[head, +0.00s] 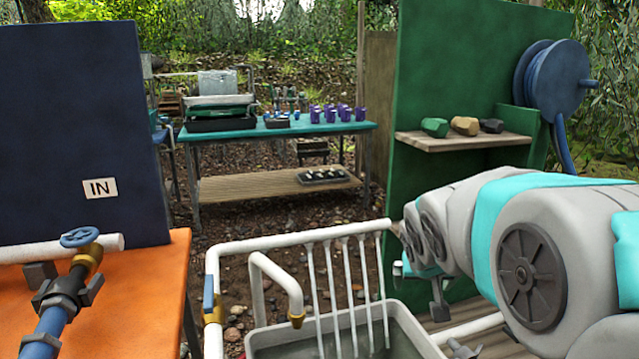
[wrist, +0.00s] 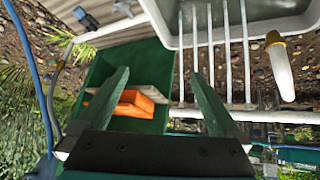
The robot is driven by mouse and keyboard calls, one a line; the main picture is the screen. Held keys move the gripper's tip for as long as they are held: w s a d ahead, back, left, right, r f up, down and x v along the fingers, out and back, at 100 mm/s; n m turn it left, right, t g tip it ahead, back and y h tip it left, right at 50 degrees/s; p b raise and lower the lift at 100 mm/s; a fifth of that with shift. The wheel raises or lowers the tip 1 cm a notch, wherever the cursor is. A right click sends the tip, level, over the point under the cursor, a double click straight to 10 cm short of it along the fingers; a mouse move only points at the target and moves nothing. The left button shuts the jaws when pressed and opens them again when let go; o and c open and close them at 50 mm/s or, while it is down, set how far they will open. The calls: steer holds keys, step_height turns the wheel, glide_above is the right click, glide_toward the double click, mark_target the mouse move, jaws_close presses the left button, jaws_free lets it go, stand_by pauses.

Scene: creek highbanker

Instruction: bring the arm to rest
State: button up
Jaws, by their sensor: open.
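My arm (head: 540,245) reaches in from the right edge of the head view, in front of the green panel. My gripper (wrist: 160,78) shows in the wrist view with its two dark green fingers spread wide apart. Nothing is held between them. In the head view the gripper end is small and partly hidden by the arm, near the green panel and above the right side of the grey tub (head: 262,350).
A white pipe frame (head: 285,239) stands at the tub. An orange table (head: 150,285) with a valve (head: 80,237) is at left. A green panel (head: 430,80) carries a shelf (head: 465,142) with stones and a blue hose reel (head: 555,80). A teal bench (head: 345,127) stands behind, across open gravel.

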steer(key=s+a+f+g, duration=0.1)
steer(key=s+f+g, duration=0.2)
steer(key=s, duration=0.7)
steer(key=s+a+f+n+g+y, duration=0.1)
steer(key=s+f, duration=0.3)
steer(key=s, duration=0.7)
steer(key=s+a+f+g+y, duration=0.1)
steer(key=s+f+g, duration=0.3)
steer(key=s, duration=0.6)
steer(key=shift+s+a+f+n+g, duration=0.15)
steer(key=shift+s+a+n+g, duration=0.15)
steer(key=shift+a, duration=0.3)
